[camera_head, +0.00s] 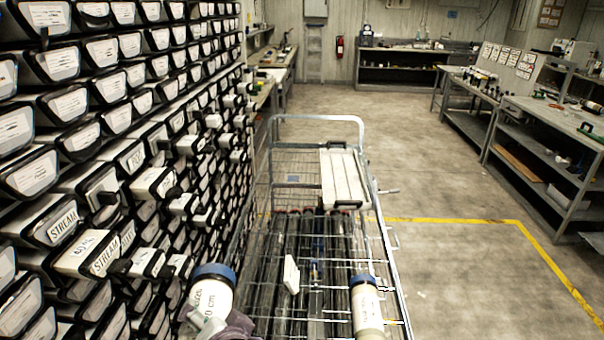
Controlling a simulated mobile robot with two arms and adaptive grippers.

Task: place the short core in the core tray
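A white tube with a blue end cap (211,294) is at the bottom left of centre, with printing on its side that partly reads "cm". My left gripper (214,326) is at the lower edge around this tube and appears shut on it; its fingers are partly cut off by the frame. A second pale tube with a blue cap (366,308) is at the cart's right front; its lower end is out of frame. I cannot compare the tubes' lengths. A white grooved tray (344,179), seemingly the core tray, rests at the cart's far right; its channels look empty. My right gripper is not visible.
The wire cart (272,180) holds several long dark tubes (290,250) and a small white piece (291,275). A wall of labelled core boxes (60,225) stands close on the left, some jutting out. Open floor (450,260) lies right of the cart, before shelves (540,150).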

